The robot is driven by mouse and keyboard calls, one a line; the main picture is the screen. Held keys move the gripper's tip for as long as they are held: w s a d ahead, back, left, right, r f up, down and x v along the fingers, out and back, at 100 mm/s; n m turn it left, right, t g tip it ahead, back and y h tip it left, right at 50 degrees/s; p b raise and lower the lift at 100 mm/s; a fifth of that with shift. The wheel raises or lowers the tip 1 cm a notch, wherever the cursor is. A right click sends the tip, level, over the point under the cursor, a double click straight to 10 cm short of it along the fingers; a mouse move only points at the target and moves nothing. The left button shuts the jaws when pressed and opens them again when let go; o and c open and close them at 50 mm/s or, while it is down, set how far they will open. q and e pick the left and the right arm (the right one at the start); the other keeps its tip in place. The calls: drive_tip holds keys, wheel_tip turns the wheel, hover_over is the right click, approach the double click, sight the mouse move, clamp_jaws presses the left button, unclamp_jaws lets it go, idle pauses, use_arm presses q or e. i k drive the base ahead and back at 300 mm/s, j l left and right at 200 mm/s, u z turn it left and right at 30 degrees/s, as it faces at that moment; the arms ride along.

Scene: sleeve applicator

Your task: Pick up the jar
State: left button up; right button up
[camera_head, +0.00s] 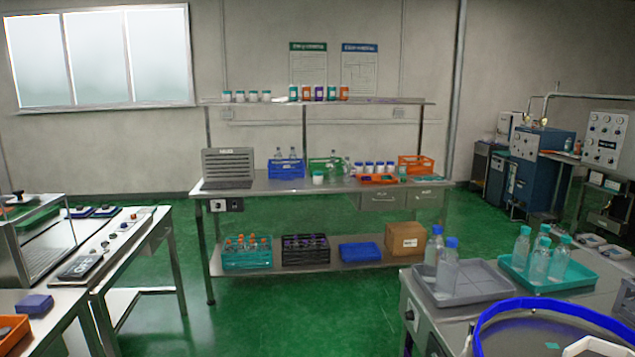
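Several jars are in view, and I cannot tell which one is the task's jar. A white jar with a teal lid (318,178) stands upright near the front edge of the middle of the workbench (265,186). Several small white jars with blue lids (380,168) stand in a row behind an orange tray to its right. More jars with teal lids (253,96) and jars with coloured labels (319,93) stand on the upper shelf. Neither of my grippers is in view.
At right front, a table holds a grey tray (480,282), a teal tray (570,280) with bottles, and a large blue ring (545,304). Another table (145,235) stands left. Green floor (270,310) between is clear.

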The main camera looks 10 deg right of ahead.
sight(318, 177)
drive_tip(key=i+z, duration=0.15)
drive_tip(key=i, duration=3.4)
drive_tip(key=i+l+u, duration=0.1)
drive_tip(key=i, duration=0.35)
drive_tip(key=i+l+u, duration=0.15)
drive_tip(key=i, duration=0.3)
drive_tip(key=i+l+u, duration=0.1)
drive_tip(key=i, duration=0.3)
